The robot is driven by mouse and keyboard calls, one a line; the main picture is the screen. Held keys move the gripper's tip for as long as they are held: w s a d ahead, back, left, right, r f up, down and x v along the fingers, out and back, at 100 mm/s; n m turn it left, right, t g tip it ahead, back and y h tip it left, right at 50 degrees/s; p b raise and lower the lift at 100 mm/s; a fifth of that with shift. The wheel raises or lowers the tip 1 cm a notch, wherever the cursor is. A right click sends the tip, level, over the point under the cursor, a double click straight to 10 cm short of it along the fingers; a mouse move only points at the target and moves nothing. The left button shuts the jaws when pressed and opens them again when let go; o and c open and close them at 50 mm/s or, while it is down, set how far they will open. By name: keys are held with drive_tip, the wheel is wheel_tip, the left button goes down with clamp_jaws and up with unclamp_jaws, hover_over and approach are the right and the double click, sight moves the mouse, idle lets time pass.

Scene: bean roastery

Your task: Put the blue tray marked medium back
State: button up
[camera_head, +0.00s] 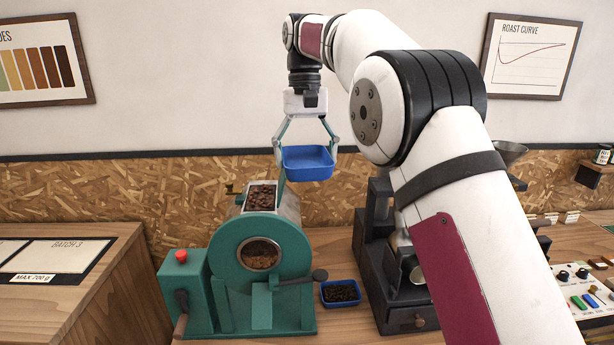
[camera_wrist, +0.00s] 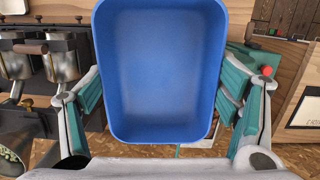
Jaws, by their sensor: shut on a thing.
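A blue tray (camera_head: 307,163) hangs in the air in the head view, above and a little right of the roaster's hopper. My gripper (camera_head: 306,140) is shut on it, with one finger on each side. In the wrist view the blue tray (camera_wrist: 160,70) fills the middle, and its inside looks empty. The fingers of my gripper (camera_wrist: 160,100) press its left and right walls. No marking shows on the tray in either view.
Below stands a green roaster (camera_head: 262,262) with beans in its hopper. A small blue tray of dark beans (camera_head: 340,293) sits on the counter at its right. A dark grinder-like machine (camera_head: 385,255) stands further right. A wooden box top with labelled areas (camera_head: 50,255) is at left.

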drive_tip(key=s+d+f, duration=0.3)
drive_tip(key=d+f, duration=0.2)
drive_tip(key=f, duration=0.6)
drive_tip(key=s+d+f, duration=0.3)
drive_tip(key=d+f, duration=0.2)
drive_tip(key=f, duration=0.6)
drive_tip(key=s+d+f, duration=0.3)
drive_tip(key=d+f, duration=0.2)
drive_tip(key=f, duration=0.5)
drive_tip(key=w+f+m+b, duration=0.1)
drive_tip(key=w+f+b, duration=0.9)
drive_tip(key=shift+w, duration=0.25)
